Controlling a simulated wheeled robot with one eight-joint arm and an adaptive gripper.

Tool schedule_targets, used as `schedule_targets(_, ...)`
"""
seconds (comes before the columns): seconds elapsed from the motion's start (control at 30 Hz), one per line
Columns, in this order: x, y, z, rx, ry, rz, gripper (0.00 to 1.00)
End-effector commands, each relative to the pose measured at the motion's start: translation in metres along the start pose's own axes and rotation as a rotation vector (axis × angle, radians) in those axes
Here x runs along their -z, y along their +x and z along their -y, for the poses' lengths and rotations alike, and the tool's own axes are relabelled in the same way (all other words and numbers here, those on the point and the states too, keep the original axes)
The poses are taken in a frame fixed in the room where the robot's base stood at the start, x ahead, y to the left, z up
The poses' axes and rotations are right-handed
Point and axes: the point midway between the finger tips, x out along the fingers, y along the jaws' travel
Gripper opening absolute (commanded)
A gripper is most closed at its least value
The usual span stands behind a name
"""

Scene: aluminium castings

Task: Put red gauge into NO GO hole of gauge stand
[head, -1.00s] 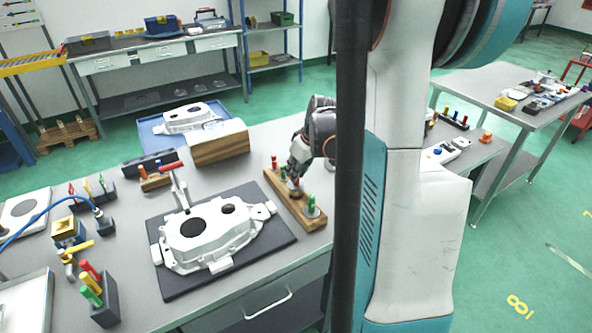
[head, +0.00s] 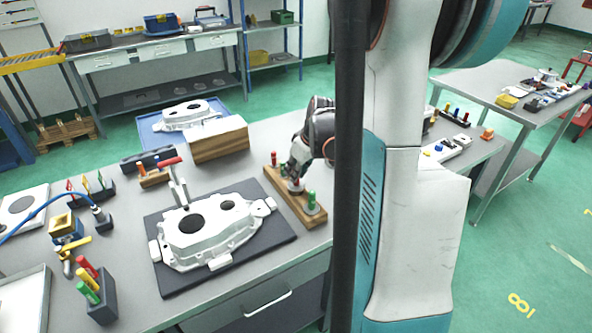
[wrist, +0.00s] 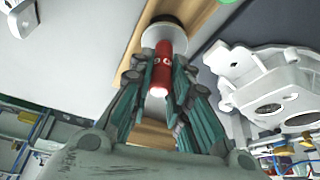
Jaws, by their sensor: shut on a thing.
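The gauge stand (head: 303,211) is a long wooden block on the bench, right of the large casting. My gripper (head: 296,180) is over its middle, shut on the red gauge (wrist: 162,70). In the wrist view the red handle lies between the fingers (wrist: 160,82), with a pale round disc (wrist: 165,34) at its far end against the wood. A pale disc also shows under the fingers in the head view. I cannot tell how deep the gauge sits; the hole and any NO GO label are hidden. A green gauge (head: 311,200) stands at the stand's near end.
A red-topped piece (head: 273,158) stands at the stand's far end. The white casting (head: 210,232) on a dark mat (head: 165,283) lies close to the left. A wooden block (head: 220,142) is behind. Free bench lies behind the stand.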

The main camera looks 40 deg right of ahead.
Motion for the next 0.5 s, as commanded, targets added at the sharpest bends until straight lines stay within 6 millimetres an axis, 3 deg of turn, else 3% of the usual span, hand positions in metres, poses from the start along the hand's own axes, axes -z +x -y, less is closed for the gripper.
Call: schedule_targets(0.5, -0.0047, 0.0116, 0.0000, 0.000, 0.000, 0.000, 0.00)
